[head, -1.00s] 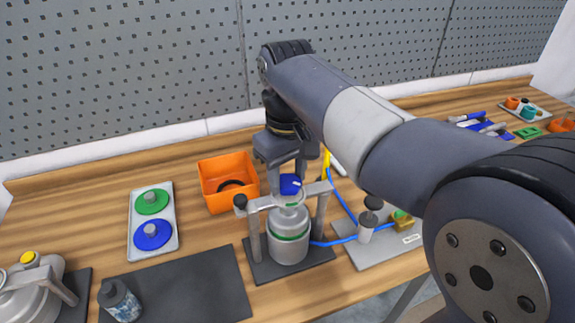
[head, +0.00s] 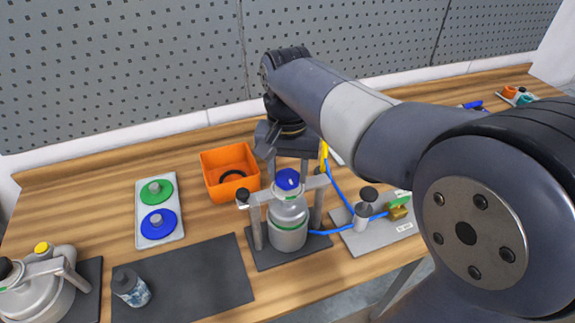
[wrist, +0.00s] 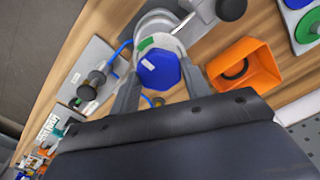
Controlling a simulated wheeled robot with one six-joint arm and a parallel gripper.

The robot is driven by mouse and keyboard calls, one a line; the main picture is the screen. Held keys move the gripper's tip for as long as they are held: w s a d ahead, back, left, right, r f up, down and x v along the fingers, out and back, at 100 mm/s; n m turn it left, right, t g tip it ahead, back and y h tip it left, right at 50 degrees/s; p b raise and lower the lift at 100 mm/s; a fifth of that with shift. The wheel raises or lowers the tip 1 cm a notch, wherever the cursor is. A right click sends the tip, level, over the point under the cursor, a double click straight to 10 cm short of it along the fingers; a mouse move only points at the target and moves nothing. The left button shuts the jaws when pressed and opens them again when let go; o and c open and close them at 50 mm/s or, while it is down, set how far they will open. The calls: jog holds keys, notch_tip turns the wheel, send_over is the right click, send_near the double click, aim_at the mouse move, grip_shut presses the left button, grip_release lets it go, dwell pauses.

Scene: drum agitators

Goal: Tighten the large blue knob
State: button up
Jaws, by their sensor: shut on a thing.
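In the wrist view the knob (wrist: 158,70) shows as a blue faceted cap between the two fingers. My gripper (wrist: 160,82) is shut on the knob from above, one finger on each side. The contact faces of the fingers are hard to see.
An orange bin (head: 229,190) stands just left of the drum stand. A tray (head: 173,234) holds a green and a blue disc. A grey bottle (head: 130,287) stands on a dark mat (head: 205,278). A blue hose (head: 340,190) and a valve plate (head: 376,238) lie on the right.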

aim_at(288, 176)
jog(key=shift+w+r+m, duration=0.1)
jog(key=shift+r+m, duration=0.1)
jog(key=shift+m, duration=0.1)
dwell(0.4)
jog(key=o, duration=1)
jog(key=shift+f, duration=0.1)
notch_tip(288, 176, up, 11)
jog(key=shift+f, duration=0.15)
notch_tip(288, 176, down, 11)
jog(key=shift+r, duration=0.1)
dwell(0.3)
dwell(0.3)
